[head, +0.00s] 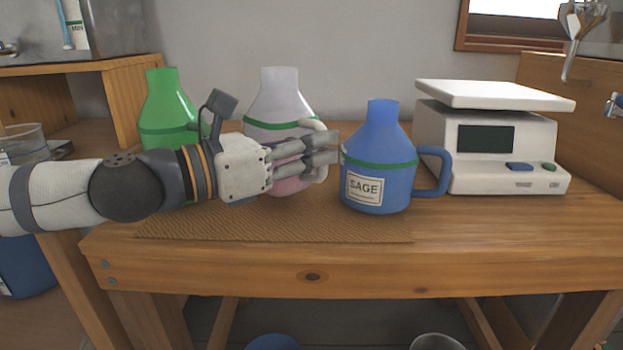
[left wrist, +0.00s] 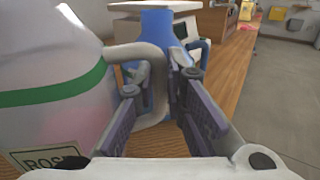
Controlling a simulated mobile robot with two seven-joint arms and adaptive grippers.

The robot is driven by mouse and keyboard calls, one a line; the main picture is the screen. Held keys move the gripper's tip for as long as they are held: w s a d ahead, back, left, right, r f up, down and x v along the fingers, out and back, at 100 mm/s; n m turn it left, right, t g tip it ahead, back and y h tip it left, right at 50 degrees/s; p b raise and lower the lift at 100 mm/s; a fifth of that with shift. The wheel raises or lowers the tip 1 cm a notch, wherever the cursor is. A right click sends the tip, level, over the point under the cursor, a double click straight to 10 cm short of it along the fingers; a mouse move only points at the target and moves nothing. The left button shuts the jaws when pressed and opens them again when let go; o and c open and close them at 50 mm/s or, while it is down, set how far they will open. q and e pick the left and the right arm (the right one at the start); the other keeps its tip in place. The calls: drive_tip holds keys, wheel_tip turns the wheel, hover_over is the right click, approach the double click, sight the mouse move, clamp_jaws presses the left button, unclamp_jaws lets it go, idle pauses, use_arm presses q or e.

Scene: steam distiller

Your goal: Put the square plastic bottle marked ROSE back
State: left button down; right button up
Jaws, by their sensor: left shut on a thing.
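The pale, translucent bottle (head: 280,95) with a green band and pinkish lower part stands behind my left gripper (head: 325,148). In the left wrist view the bottle (left wrist: 45,65) fills the left side, and its label, partly cut off, begins "ROS". Its body looks rounded rather than square. My left gripper (left wrist: 158,95) is shut on its pale loop handle (left wrist: 140,52), which passes between the fingers. The gripper hides part of the bottle's lower body, and I cannot tell whether its base touches the mat. My right gripper is not in view.
A blue SAGE bottle (head: 378,140) stands close to the right of my fingertips. A green bottle (head: 165,105) stands at left behind my arm. A ribbed brown mat (head: 270,225) lies on the wooden bench (head: 500,235). A white scale (head: 495,150) stands at right.

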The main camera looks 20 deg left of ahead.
use_arm(q)
wheel_tip(320, 180, down, 3)
drive_tip(key=shift+r+b, duration=0.1)
drive_tip(key=shift+b, duration=0.3)
drive_tip(key=shift+r, duration=0.15)
drive_tip(key=c, duration=2)
unclamp_jaws()
drive_tip(key=o, duration=0.4)
drive_tip(key=shift+c, duration=0.2)
